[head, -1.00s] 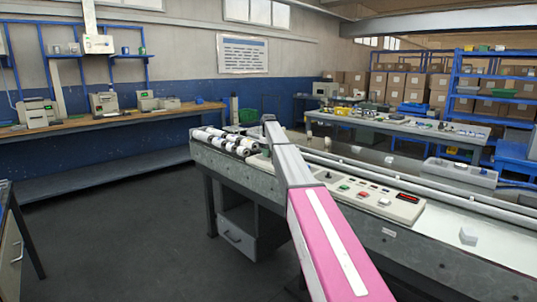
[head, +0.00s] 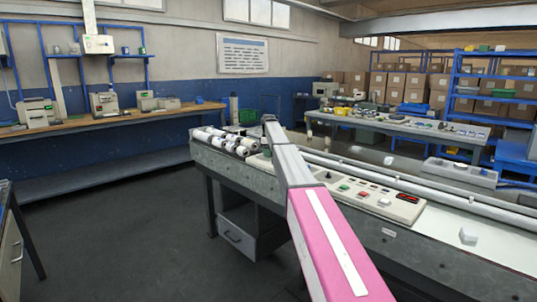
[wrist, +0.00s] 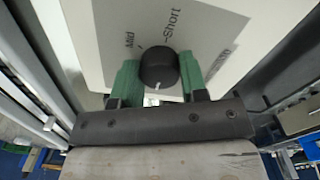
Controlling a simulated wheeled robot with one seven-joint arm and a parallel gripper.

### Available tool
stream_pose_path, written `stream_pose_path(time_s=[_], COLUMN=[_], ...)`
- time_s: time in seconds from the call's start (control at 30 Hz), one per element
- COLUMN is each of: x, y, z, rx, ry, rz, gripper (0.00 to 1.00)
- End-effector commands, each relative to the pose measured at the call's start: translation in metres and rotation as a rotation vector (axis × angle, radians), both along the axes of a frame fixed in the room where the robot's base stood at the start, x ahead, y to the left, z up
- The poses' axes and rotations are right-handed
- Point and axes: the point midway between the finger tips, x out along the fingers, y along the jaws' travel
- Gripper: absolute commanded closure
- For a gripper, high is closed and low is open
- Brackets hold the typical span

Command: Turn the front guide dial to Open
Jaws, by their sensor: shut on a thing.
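The guide dial (wrist: 158,70) is a round black knob with a white pointer mark on its lower edge, in the wrist view. It stands on a pale plate (wrist: 115,15) marked "Mid" at upper left and "Short" above. A third word at right is too blurred and partly covered to read. The pointer mark faces down toward my gripper's body, away from "Mid" and "Short". My gripper (wrist: 160,73) has its green fingers on either side of the dial and is shut on it. In the head view my arm hides the gripper and this dial.
The long grey machine (head: 400,234) runs across the right. Its control panel (head: 400,208) carries buttons, a small knob and a red display. White rolls (head: 225,141) lie at its left end. Open floor (head: 110,230) is at left. A workbench (head: 400,127) stands behind.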

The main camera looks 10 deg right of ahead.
Motion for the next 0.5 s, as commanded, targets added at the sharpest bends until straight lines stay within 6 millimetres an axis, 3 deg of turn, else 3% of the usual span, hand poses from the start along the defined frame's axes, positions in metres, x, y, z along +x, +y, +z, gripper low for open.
stream_pose_path(time_s=[0.17,0.2,0.27,0.5], x=[0.0007,0.0007,0.0007,0.0003], y=[0.0,0.0,0.0,0.0001], z=[0.001,0.001,0.001,0.0005], rx=[0.0,0.0,0.0,0.0], ry=[-0.002,-0.002,-0.002,-0.001], rz=[0.0,0.0,0.0,-0.001], gripper=[0.84,0.57,0.37,0.35])
